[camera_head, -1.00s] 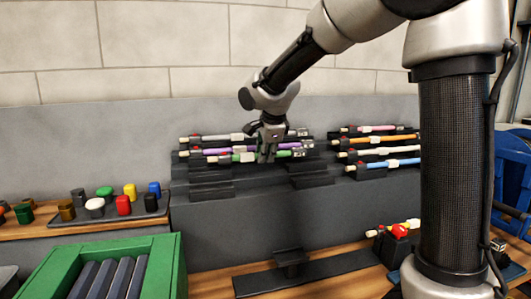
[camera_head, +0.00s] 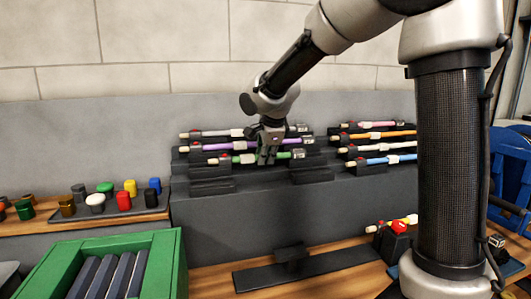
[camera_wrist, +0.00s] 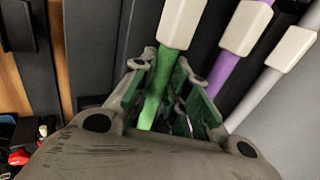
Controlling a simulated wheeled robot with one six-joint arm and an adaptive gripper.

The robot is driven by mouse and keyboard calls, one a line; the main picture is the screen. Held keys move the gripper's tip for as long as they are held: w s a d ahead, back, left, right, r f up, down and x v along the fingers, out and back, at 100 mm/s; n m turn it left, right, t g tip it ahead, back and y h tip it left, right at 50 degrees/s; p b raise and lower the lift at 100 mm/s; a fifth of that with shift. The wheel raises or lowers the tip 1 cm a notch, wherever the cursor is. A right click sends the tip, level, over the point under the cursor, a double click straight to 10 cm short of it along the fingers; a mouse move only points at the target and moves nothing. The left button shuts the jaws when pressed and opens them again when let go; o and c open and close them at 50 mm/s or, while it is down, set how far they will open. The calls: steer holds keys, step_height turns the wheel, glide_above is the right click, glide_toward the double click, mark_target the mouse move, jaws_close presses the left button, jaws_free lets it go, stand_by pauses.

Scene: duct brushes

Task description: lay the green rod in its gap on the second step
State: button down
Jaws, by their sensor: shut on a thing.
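The green rod (camera_head: 284,155) is in my gripper (camera_head: 267,160) at the left stepped rack (camera_head: 212,186). It lies level, in front of and lower than the purple rod (camera_head: 218,147). My gripper is shut around its green part, beside a white collar. In the wrist view, the green rod (camera_wrist: 158,85) runs between the fingers (camera_wrist: 155,100), with the white collar (camera_wrist: 180,22) beyond them. The purple rod (camera_wrist: 228,68) lies alongside, apart from it. I cannot tell whether the green rod touches the supports beneath it.
A pale grey rod (camera_head: 215,134) lies behind the purple one. Lower holders in front are empty. Several rods fill the right rack (camera_head: 366,170). A green crate (camera_head: 170,260) and a tray of coloured caps (camera_head: 140,212) stand at left; a dark stand (camera_head: 292,257) is below.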

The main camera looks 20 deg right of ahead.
steer(key=c, duration=1.3)
jaws_free()
steer(key=s+r+n, duration=0.3)
steer(key=s+r, duration=0.4)
steer(key=r, duration=0.3)
steer(key=s+d+f+n, duration=0.3)
steer(key=s+d+n, duration=0.2)
steer(key=s, duration=0.4)
steer(key=s+d+f+n+g, duration=0.1)
steer(key=s+d+f+n, duration=0.2)
steer(key=s, duration=0.6)
steer(key=s+d+f+n, duration=0.4)
steer(key=s+d+n, duration=0.3)
steer(key=s, duration=0.2)
steer(key=shift+g, duration=0.4)
